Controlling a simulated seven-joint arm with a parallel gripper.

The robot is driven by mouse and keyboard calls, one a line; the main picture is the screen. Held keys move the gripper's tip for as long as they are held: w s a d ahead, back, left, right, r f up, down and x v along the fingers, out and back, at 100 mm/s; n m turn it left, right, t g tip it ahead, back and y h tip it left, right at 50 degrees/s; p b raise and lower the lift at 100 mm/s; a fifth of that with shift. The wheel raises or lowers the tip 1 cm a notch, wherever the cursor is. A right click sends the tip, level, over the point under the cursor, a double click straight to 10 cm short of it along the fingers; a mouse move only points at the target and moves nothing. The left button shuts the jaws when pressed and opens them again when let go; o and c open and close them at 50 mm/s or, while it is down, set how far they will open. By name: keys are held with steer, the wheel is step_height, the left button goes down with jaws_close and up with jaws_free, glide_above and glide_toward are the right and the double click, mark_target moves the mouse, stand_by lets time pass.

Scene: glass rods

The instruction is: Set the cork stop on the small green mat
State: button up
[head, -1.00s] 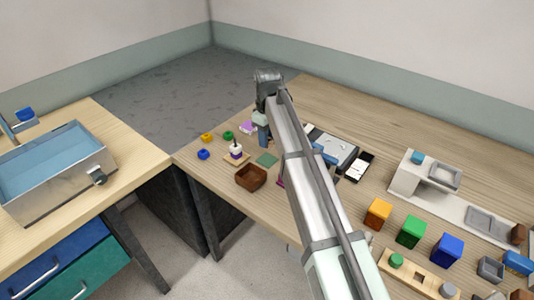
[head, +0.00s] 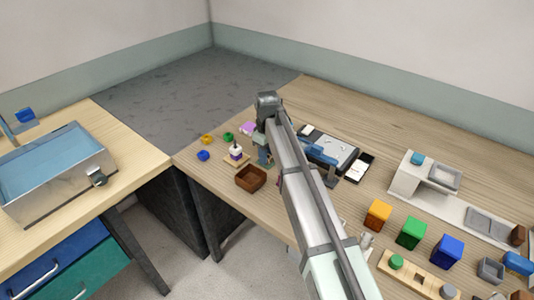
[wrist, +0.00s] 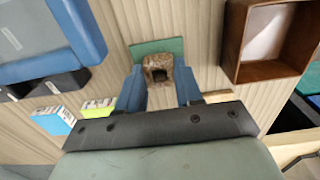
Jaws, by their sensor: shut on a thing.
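The cork stop (wrist: 157,64) is a brown, speckled block with a dark hollow in its face, seen in the wrist view. My gripper (wrist: 160,80) has its blue fingers on either side of the cork and is shut on it. The small green mat (wrist: 172,46) shows just behind and around the cork's upper part in the wrist view. The cork appears over or at the mat's edge; whether it touches the mat I cannot tell. In the head view, my gripper (head: 265,157) points down where it covers most of the mat, and the cork is hidden.
A brown open box (head: 250,178) stands close to the gripper; it also shows in the wrist view (wrist: 268,42). A small purple-and-white item (head: 236,153) stands on a wooden base to the left.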

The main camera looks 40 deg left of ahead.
steer(key=o, duration=1)
steer(key=shift+r, duration=0.15)
step_height(320, 180, up, 12)
